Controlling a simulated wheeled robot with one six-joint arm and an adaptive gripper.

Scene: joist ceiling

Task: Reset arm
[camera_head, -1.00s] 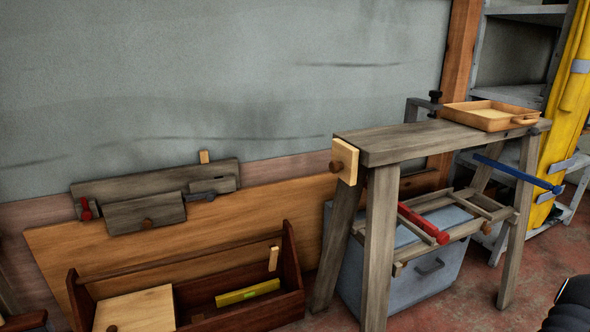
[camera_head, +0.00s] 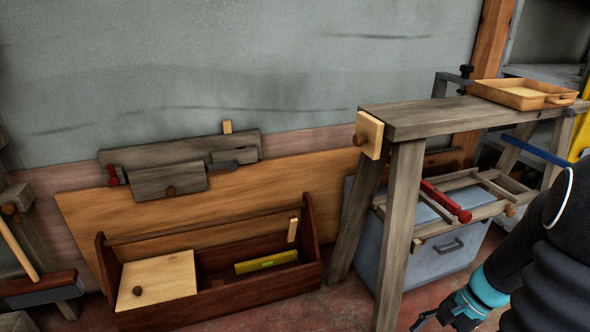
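My arm shows at the lower right, black with a teal band. My gripper (camera_head: 440,318) is at the bottom edge, in front of the workbench's near legs and low over the red floor. It is small, dark and partly cut off by the frame, so I cannot tell whether its fingers are open or shut. I see nothing clearly held in it.
A grey wooden workbench (camera_head: 440,117) stands at the right, with a wooden tray (camera_head: 517,104) on top and a blue-grey chest (camera_head: 430,262) beneath. A dark red toolbox (camera_head: 240,294) sits left of it. A broom (camera_head: 40,284) is at far left.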

